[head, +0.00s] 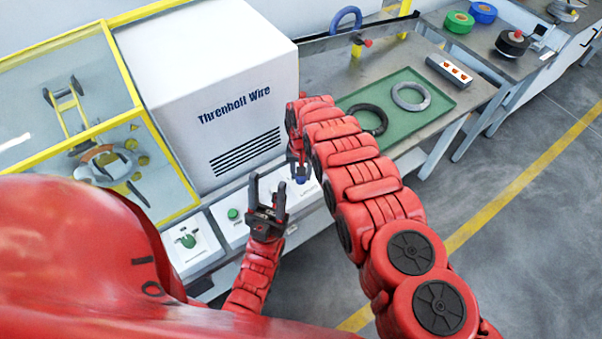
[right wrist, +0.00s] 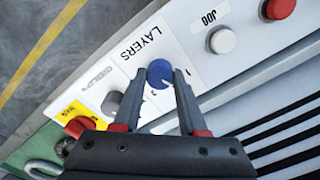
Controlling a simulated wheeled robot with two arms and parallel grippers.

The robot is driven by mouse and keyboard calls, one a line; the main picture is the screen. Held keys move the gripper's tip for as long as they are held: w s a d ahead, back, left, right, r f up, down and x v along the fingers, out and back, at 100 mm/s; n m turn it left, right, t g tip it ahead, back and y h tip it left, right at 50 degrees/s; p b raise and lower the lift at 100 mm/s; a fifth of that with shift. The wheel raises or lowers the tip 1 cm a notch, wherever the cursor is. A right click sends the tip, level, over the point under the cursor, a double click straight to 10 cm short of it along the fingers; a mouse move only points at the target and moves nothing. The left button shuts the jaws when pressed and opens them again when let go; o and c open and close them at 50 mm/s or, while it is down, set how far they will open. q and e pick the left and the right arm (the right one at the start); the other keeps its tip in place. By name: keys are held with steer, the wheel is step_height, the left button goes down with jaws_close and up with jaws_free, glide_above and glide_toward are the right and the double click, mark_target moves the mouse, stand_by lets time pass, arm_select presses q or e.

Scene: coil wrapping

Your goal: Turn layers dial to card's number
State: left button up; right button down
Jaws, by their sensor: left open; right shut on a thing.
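The blue layers dial (right wrist: 160,73) sits on a white panel beside the printed word LAYERS in the right wrist view. My right gripper (right wrist: 161,84) is shut on it, one finger on each side. A white pointer mark shows on the dial; the small figures around it are too small or covered to read. In the head view the dial (head: 301,179) is a small blue spot under my right gripper (head: 299,168). My left gripper (head: 268,190) is open and empty, left of the dial in front of the panel. I cannot make out a card with a readable number.
A green tray (head: 437,90) with coils lies right, by a strip with orange marks (head: 456,70).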

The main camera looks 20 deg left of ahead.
steer(key=n+b, duration=0.2)
steer(key=n, duration=0.2)
steer(key=shift+w+f+n+b, duration=0.1)
steer(key=shift+f+n+b, duration=0.05)
steer(key=shift+n+b, duration=1.05)
steer(key=shift+n, duration=0.5)
steer(key=shift+c, duration=2.3)
jaws_free()
steer(key=shift+r, duration=0.2)
